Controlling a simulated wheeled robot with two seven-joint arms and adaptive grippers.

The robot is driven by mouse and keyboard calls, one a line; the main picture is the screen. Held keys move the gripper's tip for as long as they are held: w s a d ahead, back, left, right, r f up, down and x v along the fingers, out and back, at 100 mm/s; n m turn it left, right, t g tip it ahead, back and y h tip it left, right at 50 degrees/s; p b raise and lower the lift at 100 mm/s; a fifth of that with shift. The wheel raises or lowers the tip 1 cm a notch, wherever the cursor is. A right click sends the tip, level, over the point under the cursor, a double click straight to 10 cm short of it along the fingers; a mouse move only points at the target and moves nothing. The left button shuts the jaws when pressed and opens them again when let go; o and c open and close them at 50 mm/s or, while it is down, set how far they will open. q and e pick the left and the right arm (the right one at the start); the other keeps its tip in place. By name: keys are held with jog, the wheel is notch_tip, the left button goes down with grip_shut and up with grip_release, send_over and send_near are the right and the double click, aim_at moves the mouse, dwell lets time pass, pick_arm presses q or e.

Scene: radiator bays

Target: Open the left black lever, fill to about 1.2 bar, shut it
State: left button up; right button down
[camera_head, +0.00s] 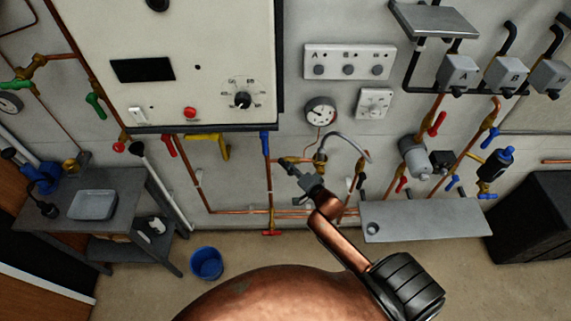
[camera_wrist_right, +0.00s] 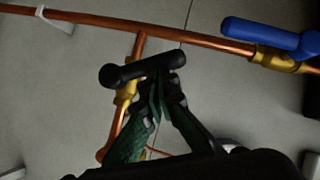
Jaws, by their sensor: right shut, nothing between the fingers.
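My right gripper (camera_head: 292,168) reaches up to the brass valve fittings below the gauge. In the right wrist view its dark fingers (camera_wrist_right: 163,88) are shut with nothing between them. The tips are right at a black lever (camera_wrist_right: 140,70), which lies roughly crosswise over a brass valve (camera_wrist_right: 125,95) on a copper branch pipe. I cannot tell whether they touch it. In the head view the gripper hides most of this lever. The round white pressure gauge (camera_head: 320,112) is above; its reading is too small to tell. My left gripper is not in view.
A braided hose (camera_head: 352,142) arches right of the valve. A blue lever (camera_head: 265,144) hangs to the left, a red one (camera_head: 271,233) below. A grey shelf (camera_head: 425,222) juts out at right. A blue bucket (camera_head: 206,263) stands on the floor.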

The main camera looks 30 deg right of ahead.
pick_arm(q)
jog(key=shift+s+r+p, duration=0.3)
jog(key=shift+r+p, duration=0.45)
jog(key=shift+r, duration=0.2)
pick_arm(e)
jog(key=d+r+v, duration=0.1)
jog(key=d+v, duration=0.1)
jog(key=v, duration=1.1)
jog(key=shift+w+d+r, duration=0.15)
jog(key=shift+w, duration=0.1)
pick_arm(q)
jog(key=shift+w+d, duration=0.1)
